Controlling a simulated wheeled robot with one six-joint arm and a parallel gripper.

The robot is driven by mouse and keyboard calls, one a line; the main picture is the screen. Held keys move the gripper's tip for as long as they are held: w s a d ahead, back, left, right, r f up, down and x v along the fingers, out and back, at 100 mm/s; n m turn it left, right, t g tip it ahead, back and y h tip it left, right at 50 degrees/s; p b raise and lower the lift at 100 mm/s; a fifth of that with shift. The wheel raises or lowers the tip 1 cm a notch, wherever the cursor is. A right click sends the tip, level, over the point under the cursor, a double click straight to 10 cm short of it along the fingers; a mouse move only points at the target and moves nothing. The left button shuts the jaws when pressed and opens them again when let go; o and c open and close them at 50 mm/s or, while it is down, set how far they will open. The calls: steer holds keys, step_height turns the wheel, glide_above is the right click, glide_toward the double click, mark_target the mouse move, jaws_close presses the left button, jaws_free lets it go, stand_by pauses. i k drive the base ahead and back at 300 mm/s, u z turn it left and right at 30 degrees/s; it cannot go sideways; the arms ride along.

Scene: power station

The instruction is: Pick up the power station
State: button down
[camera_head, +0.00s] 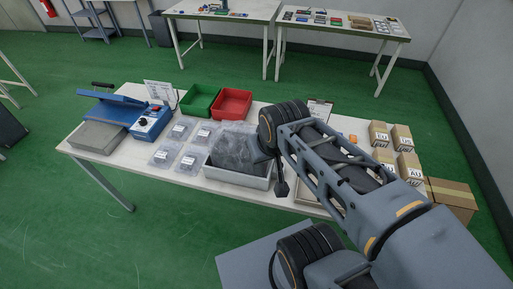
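I cannot surely pick out a power station. On the white table (245,192), a blue device (152,122) with a red switch stands at the left, joined to a raised blue plate (108,108) and a flat grey box (97,137). I cannot tell whether this is the power station. My arm reaches in from the lower right over the table. My gripper (276,172) hangs at its far end, by the right side of a grey tray (240,178) of silvery bags. Its fingers are small and dark, so its opening is unclear. The arm hides part of the table's right half.
Green (200,101) and red (232,104) bins stand at the back. Several clear bags (165,155) lie left of the tray. Green floor is open at the left.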

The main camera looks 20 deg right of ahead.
mark_target(227, 149)
steer(key=z, duration=0.5)
steer(key=k, duration=1.2)
steer(key=u, duration=0.4)
steer(key=i, duration=0.65)
steer(key=u, duration=0.6)
steer(key=i, duration=0.8)
steer(key=z, duration=0.25)
